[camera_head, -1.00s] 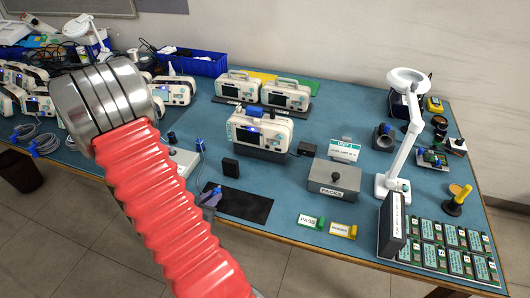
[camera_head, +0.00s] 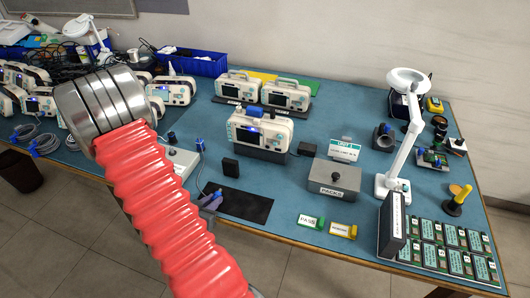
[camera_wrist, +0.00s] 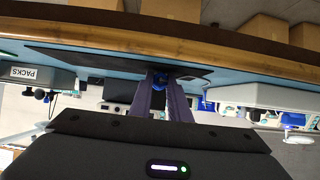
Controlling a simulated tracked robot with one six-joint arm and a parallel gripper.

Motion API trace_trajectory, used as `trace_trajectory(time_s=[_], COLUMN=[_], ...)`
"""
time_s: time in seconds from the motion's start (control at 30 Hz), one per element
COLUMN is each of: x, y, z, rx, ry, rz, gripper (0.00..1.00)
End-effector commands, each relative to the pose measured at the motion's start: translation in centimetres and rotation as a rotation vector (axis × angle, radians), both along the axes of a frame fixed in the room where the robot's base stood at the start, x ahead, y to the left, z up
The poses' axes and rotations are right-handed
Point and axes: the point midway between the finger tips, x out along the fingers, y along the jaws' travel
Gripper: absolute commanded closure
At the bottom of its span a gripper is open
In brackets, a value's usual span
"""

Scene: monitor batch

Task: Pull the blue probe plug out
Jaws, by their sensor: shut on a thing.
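My gripper (camera_head: 212,200) is over the left part of the black mat near the table's front edge, partly hidden by my red arm. In the wrist view my gripper (camera_wrist: 168,82) is shut on a small blue plug (camera_wrist: 155,77), held between the fingertips. The blue plug (camera_head: 217,192) shows small in the head view, apart from the monitor. A thin pale cable curves down toward it. The white monitor (camera_head: 272,130) with a lit screen stands on a dark base behind the mat. I cannot tell whether the plug touches the mat.
The black mat (camera_head: 250,208) lies in front of the monitor. A light grey box (camera_head: 184,160) with blue posts stands left of it. A grey PACKS box (camera_head: 333,190) and a white lamp (camera_head: 397,165) are to the right.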

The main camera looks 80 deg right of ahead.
Motion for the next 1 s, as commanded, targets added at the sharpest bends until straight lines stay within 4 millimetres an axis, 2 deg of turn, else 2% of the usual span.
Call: trace_trajectory(time_s=[0.17,0.2,0.5,0.8,1.0], x=[0.02,0.02,0.02,0.02,0.08], y=[-0.01,-0.01,-0.02,-0.02,-0.06], z=[0.02,0.02,0.03,0.11,0.95], rx=[0.0,0.0,0.0,0.0,-0.002], ry=[0.0,0.0,-0.001,-0.001,-0.003], rz=[0.0,0.0,0.0,0.0,0.0], gripper=[1.0,0.82,0.62,0.62,0.62])
